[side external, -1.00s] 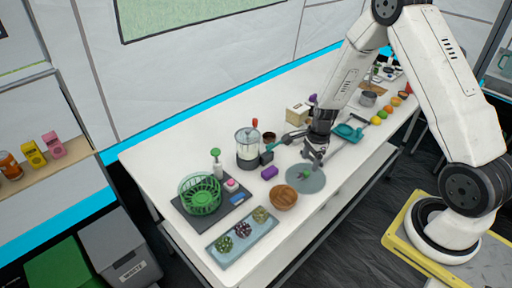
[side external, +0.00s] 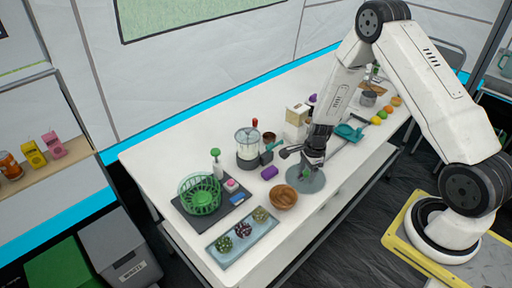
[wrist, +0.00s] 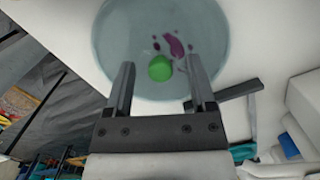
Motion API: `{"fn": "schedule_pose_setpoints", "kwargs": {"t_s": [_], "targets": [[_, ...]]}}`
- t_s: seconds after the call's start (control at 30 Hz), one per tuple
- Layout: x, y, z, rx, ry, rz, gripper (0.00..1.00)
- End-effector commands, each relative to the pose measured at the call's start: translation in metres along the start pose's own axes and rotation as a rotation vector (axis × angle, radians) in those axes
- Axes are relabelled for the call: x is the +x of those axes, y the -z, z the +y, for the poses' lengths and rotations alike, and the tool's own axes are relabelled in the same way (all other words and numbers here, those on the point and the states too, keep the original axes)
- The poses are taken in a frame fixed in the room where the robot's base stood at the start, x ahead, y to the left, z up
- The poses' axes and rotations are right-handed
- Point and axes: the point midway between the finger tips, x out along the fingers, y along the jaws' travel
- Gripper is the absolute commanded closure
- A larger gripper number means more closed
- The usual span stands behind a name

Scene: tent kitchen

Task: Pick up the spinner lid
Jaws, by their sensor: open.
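The spinner lid is a round, translucent grey-blue disc (side external: 316,185) with a green knob, lying flat on the white table (side external: 325,211) beside the wooden bowl. In the wrist view the lid (wrist: 112,45) fills the upper middle, with its green knob (wrist: 160,68) and some purple marks. My gripper (side external: 308,169) is low over the lid. In the wrist view my gripper (wrist: 160,66) is open, its two fingers on either side of the knob with gaps at both sides. I cannot tell whether the fingertips touch the lid.
A wooden bowl (side external: 284,196) stands just left of the lid. A green basket (side external: 200,196) sits on a dark mat. A teal item (side external: 349,131) lies to the right.

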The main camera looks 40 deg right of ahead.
Motion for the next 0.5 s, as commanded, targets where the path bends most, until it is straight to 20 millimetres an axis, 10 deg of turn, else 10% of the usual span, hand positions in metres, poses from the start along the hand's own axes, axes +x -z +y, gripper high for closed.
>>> {"fn": "schedule_pose_setpoints", "kwargs": {"t_s": [0.37,0.5], "targets": [[-0.0004,-0.0001,-0.0002,0.000,0.000,0.000,0.29],[-0.0004,-0.0001,-0.0002,0.000,0.000,0.000,0.73]]}}
